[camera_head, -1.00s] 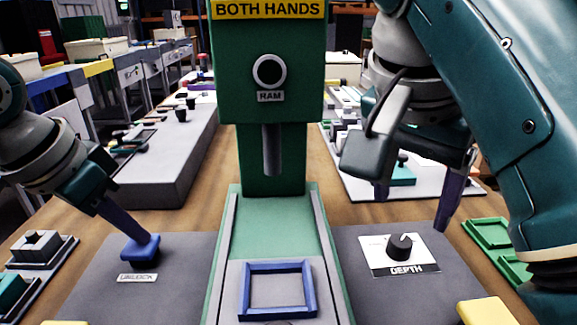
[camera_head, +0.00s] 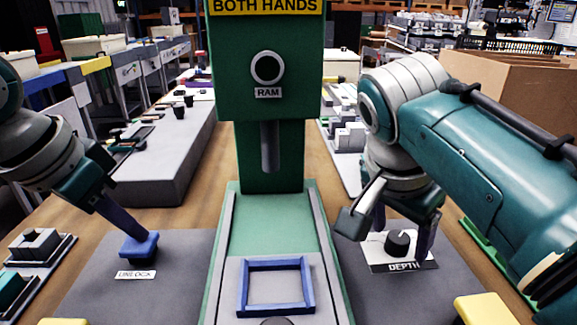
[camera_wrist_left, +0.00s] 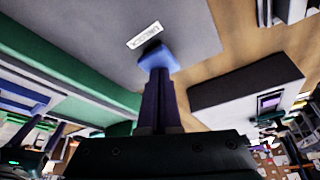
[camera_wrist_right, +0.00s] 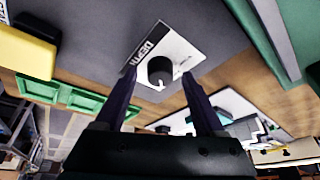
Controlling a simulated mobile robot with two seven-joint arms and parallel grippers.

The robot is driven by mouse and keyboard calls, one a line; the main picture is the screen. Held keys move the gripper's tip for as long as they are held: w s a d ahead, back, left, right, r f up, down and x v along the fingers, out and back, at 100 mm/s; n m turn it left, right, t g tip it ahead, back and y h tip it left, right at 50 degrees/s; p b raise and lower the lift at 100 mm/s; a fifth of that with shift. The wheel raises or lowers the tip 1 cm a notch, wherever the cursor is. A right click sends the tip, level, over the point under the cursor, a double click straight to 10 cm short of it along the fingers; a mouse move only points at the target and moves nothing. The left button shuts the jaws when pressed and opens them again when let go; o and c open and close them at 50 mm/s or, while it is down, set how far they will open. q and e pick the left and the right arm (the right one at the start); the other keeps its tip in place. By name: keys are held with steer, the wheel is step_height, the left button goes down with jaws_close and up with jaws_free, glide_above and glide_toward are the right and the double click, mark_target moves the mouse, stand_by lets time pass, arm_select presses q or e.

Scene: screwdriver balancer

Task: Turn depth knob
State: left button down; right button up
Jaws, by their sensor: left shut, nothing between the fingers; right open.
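The depth knob (camera_head: 397,243) is a black dial on a white plate (camera_head: 377,258) marked DEPTH, on the grey mat right of the press. My right gripper (camera_head: 400,236) is open just above the knob, with its fingers to either side. In the right wrist view the knob (camera_wrist_right: 160,70) shows between and beyond the two fingertips (camera_wrist_right: 162,78), with nothing held. My left gripper (camera_head: 134,238) is shut and its tips rest on or just above the blue UNLOCK button (camera_head: 139,248). The left wrist view also shows the blue button (camera_wrist_left: 158,58) at the fingertips.
The green press (camera_head: 268,60), labelled RAM, stands in the middle with a blue square frame (camera_head: 309,286) on its bed. Yellow pads (camera_head: 487,309) lie near the front. Green trays (camera_wrist_right: 75,98) lie right of the mat.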

jaws_close()
stand_by(0.6)
